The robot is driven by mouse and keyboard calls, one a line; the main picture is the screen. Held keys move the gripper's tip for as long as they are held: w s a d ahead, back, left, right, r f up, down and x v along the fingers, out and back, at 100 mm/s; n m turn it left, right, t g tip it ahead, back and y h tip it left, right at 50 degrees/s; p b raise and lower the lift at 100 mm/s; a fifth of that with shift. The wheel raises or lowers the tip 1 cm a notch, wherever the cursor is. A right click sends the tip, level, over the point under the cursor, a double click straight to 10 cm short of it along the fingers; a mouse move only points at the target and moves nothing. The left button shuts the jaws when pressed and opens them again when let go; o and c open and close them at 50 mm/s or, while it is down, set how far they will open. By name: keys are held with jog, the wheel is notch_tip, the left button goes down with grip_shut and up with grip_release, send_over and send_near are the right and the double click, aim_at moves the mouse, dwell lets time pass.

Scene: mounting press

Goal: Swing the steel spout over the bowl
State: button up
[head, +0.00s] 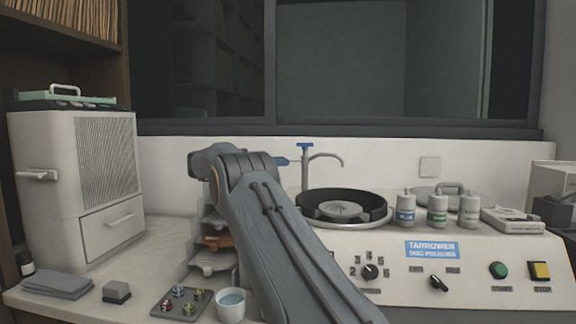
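The steel spout (325,156) curves to the right from the top of an upright post (305,175) behind the polisher bowl. Its tip points down and appears above the bowl's back rim in the picture; I cannot tell whether it is over the bowl in depth. My arm rises in front and bends left at the top; my gripper is not visible.
White, green and blue-labelled bottles (437,210) stand right of the bowl. The front panel has a selector knob (370,272) and green (498,270) and yellow (540,271) buttons. A white cup (231,305) and stacked trays (214,240) sit left of my arm.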

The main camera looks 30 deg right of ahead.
jog(key=shift+a, duration=0.2)
jog(key=shift+r, duration=0.15)
jog(key=c, duration=0.6)
jog(key=shift+r+p, duration=0.35)
jog(key=shift+p, duration=0.15)
grip_shut()
jog(key=w+d+r+n+t+y+p, duration=0.1)
jog(key=w+d+r+n+t, duration=0.2)
jog(key=r+t, duration=0.35)
jog(key=w+d+r+n+t+y+p, duration=0.1)
jog(key=w+d+r+n+t+y, duration=0.1)
jog(key=r+n+t, duration=0.5)
jog(key=w+d+r+n+t+y+p, duration=0.1)
jog(key=w+d+r+n+t, duration=0.15)
jog(key=r+t, duration=0.45)
jog(key=s+a+f+n+g+y+p, duration=0.1)
jog(key=s+a+f+n+g+y, duration=0.2)
jog(key=s, duration=0.5)
jog(key=s+a+f+n+g+y+p, duration=0.1)
jog(key=s+a+f+g+y, duration=0.15)
jog(key=s+f+y, duration=0.4)
jog(key=s+a+f+n+g+y, duration=0.1)
jog(key=s+a+f+n+y, duration=0.15)
jog(key=s, duration=0.65)
jog(key=w+r+p+x, duration=0.1)
jog(key=p+x, duration=0.3)
jog(key=x, duration=0.8)
jog(key=shift+w+d+h+p, duration=0.3)
jog(key=shift+w+p, duration=0.1)
jog(key=shift+w, duration=0.05)
